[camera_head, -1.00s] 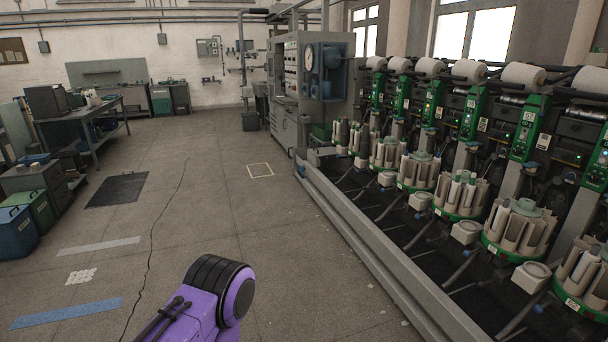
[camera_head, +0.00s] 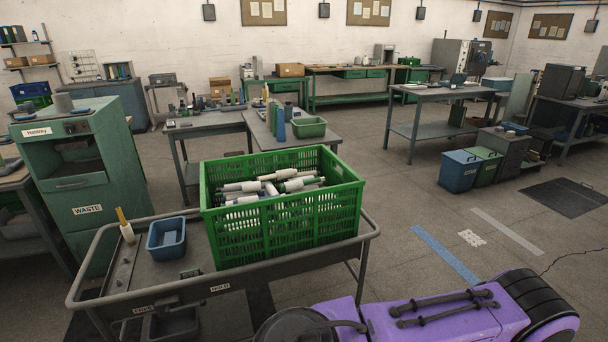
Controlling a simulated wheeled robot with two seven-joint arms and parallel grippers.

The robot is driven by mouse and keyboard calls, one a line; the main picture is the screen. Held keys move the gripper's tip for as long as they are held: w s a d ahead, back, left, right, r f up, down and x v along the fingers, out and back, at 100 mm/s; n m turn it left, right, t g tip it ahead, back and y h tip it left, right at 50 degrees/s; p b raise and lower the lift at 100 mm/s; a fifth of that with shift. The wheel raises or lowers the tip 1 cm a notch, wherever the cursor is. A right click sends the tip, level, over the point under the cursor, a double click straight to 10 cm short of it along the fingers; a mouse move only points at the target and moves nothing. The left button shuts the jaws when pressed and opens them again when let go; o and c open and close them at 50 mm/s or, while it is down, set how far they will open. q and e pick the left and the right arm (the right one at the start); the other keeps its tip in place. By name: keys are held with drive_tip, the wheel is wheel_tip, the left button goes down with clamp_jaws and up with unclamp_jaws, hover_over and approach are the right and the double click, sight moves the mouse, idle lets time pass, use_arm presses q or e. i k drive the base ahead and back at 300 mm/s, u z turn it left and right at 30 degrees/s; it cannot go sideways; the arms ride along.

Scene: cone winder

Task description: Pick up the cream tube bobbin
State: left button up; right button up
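A green slatted crate (camera_head: 232,243) stands on a grey cart. Several pale tube bobbins (camera_head: 243,187) lie jumbled in it, some with dark or green ends. I cannot tell which of them, if any, is the cream tube bobbin. A small cream piece with a yellow stem (camera_head: 127,232) stands upright on the cart's left part, apart from the crate. Neither of my grippers is in view.
The cart (camera_head: 187,288) has a raised rim and a "HOLD" label, with a blue bin (camera_head: 166,240) left of the crate. A green cabinet marked "WASTE" (camera_head: 80,190) stands at the left. Tables (camera_head: 292,140) stand behind. Open floor lies to the right.

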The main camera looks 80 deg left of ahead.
sight(282, 174)
drive_tip(key=u, duration=2.3)
